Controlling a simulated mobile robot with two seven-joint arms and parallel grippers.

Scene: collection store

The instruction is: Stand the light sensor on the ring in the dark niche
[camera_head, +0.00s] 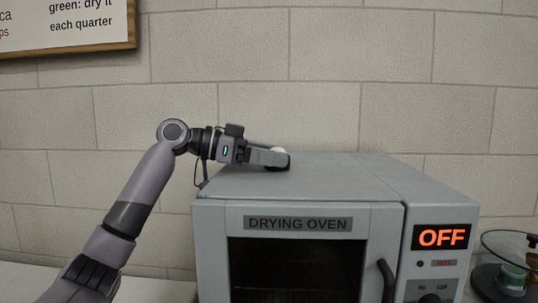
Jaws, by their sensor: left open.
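My left gripper (284,159) reaches in from the left, low over the top of the grey drying oven (330,180). Its jaws are open, and the near finger hides most of what lies between or behind them. A small white rounded thing (279,150) shows just above the fingertips. I cannot tell whether it is the light sensor, or whether the fingers touch it. The ring and the dark niche are not in view. My right gripper is not in view.
The oven's front has a dark window (296,270), a handle (387,281) and a lit OFF display (442,237). A clear round vessel (505,275) stands at the right. A block wall is behind. The oven's top right is free.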

